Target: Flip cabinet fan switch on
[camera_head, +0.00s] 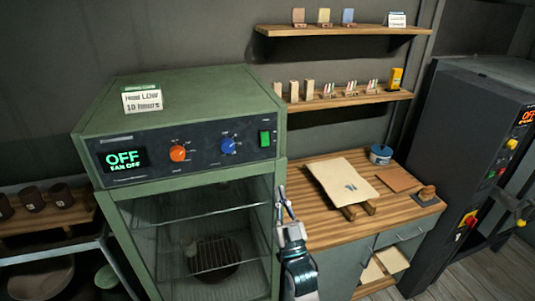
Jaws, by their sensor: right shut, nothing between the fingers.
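The green drying cabinet (180,88) stands left of centre with a dark control panel on its upper front. The green fan switch (265,138) is a small rocker at the panel's right end. The display (123,159) reads "OFF" and "FAN OFF". An orange knob (178,153) and a blue knob (228,146) sit between display and switch. My right gripper (284,197) is shut and empty, pointing up, below the switch and slightly to its right, by the cabinet's right front edge. My left gripper is not in view.
A sign card (142,99) stands on the cabinet top. A wooden worktable (320,230) with a board, blue tub and tiles is to the right. Wall shelves (340,31) hang above it. A dark kiln-like unit (460,150) stands far right. Space in front of the switch looks clear.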

